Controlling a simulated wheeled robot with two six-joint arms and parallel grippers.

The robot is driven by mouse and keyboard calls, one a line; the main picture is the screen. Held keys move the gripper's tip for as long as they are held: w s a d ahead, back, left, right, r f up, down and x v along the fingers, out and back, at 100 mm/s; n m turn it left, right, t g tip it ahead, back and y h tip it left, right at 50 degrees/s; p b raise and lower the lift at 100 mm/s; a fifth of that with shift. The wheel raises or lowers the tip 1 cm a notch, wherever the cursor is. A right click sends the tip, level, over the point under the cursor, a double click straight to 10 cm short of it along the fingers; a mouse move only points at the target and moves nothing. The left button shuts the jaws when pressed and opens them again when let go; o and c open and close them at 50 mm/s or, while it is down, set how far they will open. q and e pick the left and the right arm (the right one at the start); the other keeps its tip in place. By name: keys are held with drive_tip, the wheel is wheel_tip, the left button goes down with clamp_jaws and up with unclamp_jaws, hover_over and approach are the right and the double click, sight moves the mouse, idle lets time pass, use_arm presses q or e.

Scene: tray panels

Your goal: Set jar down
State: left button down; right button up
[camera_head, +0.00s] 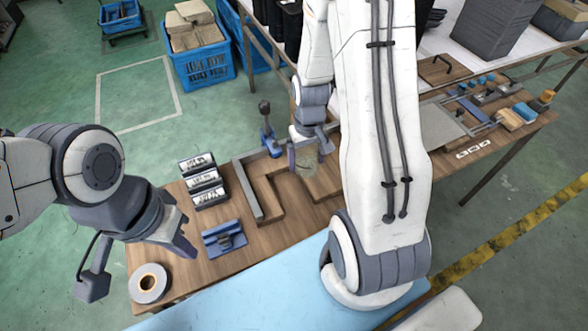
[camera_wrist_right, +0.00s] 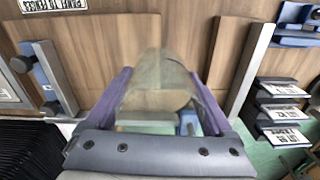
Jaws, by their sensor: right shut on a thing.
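The jar (camera_wrist_right: 160,75) is a see-through, greenish-grey vessel in the right wrist view. It sits between the two purple fingers of my right gripper (camera_wrist_right: 160,97), which is shut on it. In the head view the jar (camera_head: 306,162) shows small and faint beside my right gripper (camera_head: 304,153), above the brown wooden tray panels (camera_head: 270,196). I cannot tell whether its base touches the surface. My left gripper (camera_head: 182,236) hangs over the left end of the table, apart from the jar. Its finger opening is not clear.
Several labelled dark blocks (camera_head: 203,181) stand left of a grey rail (camera_head: 246,190). A blue holder (camera_head: 223,239), a tape roll (camera_head: 148,283) and a blue clamp (camera_head: 269,138) are on the table. My right arm hides part of the table. Parts lie at the right end.

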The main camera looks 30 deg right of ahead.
sight(307, 152)
drive_tip(key=s+d+r+m, duration=0.2)
drive_tip(key=s+d+r, duration=0.35)
drive_tip(key=d, duration=0.25)
drive_tip(key=w+a+f, duration=0.2)
drive_tip(key=w, duration=0.1)
drive_tip(key=w+a+f+p, duration=0.1)
drive_tip(key=w+a+f, duration=0.1)
drive_tip(key=w+f, duration=0.1)
drive_tip(key=w+a+f+p, duration=0.1)
drive_tip(key=w+a+f, duration=0.1)
drive_tip(key=shift+w+f, duration=0.2)
drive_tip(key=shift+w, duration=0.2)
wheel_tip(307, 152, down, 4)
drive_tip(key=shift+r+p, duration=0.15)
drive_tip(key=shift+p, duration=0.35)
drive_tip(key=shift+w+f, duration=0.1)
drive_tip(key=shift+f, duration=0.15)
drive_tip(key=shift+f, duration=0.15)
drive_tip(key=o, duration=1.4)
